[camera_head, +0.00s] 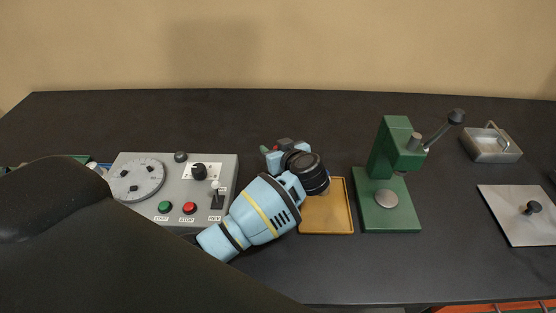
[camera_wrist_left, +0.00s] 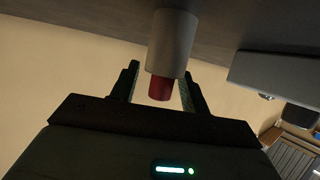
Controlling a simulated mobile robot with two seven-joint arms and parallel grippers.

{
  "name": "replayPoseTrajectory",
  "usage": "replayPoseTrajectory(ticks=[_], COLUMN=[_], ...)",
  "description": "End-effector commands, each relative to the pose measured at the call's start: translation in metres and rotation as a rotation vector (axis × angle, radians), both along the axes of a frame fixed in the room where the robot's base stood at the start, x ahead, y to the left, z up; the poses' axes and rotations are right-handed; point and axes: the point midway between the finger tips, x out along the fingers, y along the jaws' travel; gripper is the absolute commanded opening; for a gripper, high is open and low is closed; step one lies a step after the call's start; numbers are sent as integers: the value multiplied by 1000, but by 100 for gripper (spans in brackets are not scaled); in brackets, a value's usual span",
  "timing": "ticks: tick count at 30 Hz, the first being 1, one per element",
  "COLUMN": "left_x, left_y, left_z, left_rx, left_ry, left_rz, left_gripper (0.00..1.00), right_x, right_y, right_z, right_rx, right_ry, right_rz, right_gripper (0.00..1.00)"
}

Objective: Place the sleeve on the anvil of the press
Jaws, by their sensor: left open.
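The green press (camera_head: 393,160) stands right of centre in the head view, its lever raised to the right. The round grey anvil (camera_head: 387,198) on its base is bare. My left gripper (camera_head: 271,153) is behind my blue wrist, near the panel's right side. In the left wrist view, which looks upside down, its fingers (camera_wrist_left: 161,72) are open. A grey cylinder (camera_wrist_left: 172,45), probably the sleeve, shows between and past them, with a narrower red piece (camera_wrist_left: 159,90) at its end. Contact with the fingers cannot be told. My wrist hides the cylinder in the head view. My right gripper is out of view.
A grey control panel (camera_head: 225,170) with a dial and buttons stands left of my wrist. A yellow-brown tray (camera_head: 340,225) lies between my wrist and the press. A metal box (camera_head: 490,150) and a plate with a knob (camera_head: 510,225) lie at right. The table's back is clear.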

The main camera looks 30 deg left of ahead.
Motion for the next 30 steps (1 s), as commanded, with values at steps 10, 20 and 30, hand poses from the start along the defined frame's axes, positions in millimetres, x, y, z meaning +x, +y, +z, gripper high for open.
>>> replayPoseTrajectory(ticks=[10,20,30], left_x=[2,2,2], left_y=[3,2,2], left_z=[-1,-1,2], left_rx=[-1,-1,-1], left_ry=[-1,-1,-3], left_rz=[-1,-1,0], left_gripper=[39,0,0], right_x=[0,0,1], right_y=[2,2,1], right_z=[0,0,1], right_rx=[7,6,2], right_ry=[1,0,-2], right_rz=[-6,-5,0], right_gripper=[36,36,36])
